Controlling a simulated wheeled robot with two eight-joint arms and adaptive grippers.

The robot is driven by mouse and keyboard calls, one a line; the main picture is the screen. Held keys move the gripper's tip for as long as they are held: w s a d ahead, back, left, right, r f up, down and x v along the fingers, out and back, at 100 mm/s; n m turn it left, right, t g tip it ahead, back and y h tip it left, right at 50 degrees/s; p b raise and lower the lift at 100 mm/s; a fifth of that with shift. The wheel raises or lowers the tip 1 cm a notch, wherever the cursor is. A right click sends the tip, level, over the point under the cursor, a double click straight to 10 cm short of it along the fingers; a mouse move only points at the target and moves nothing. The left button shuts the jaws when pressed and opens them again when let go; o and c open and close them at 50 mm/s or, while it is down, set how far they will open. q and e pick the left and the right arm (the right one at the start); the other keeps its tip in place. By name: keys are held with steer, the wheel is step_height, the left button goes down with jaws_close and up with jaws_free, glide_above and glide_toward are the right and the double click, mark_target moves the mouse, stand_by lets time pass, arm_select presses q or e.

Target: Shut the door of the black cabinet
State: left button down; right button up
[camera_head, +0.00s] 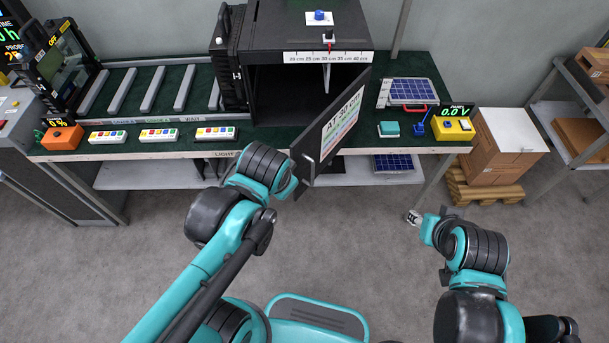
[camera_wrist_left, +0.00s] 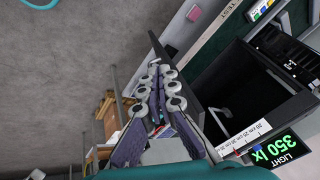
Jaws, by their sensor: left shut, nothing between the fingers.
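The black cabinet (camera_head: 248,42) stands on the bench in the head view, with its dark inside showing. Its door (camera_head: 325,138) hangs open from the right side, its free edge swung out past the bench front. The door shows nearly edge-on in the left wrist view (camera_wrist_left: 183,78), beside the fingers. My left gripper (camera_wrist_left: 157,75) is shut and empty, on the side of the door away from the cabinet's inside; I cannot tell if it touches. In the head view its fingers are hidden. My right gripper (camera_head: 413,217) is low at the right, away from the door; its jaws are unclear.
Button strips (camera_head: 216,133) and an orange box (camera_head: 62,137) lie along the bench's left front. A solar panel (camera_head: 411,92) and a yellow meter box (camera_head: 453,128) stand right of the door. A carton (camera_head: 505,143) is on a pallet. The floor before the bench is clear.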

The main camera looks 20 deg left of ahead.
arm_select(q)
steer(key=w+d+f+m+g+y, duration=0.1)
steer(key=w+d+m+y, duration=0.25)
steer(key=d+m, duration=0.45)
steer(key=w+d+f+m+g+y, duration=0.15)
steer(key=d+m+y, duration=0.3)
steer(key=m, duration=0.45)
steer(key=w+a+r+b+x, duration=0.1)
steer(key=b+x, duration=0.3)
steer(key=x, duration=0.8)
steer(key=shift+w+a+t, duration=0.15)
steer(key=shift+w+t, duration=0.2)
steer(key=shift+w, duration=0.1)
steer(key=shift+r, duration=0.1)
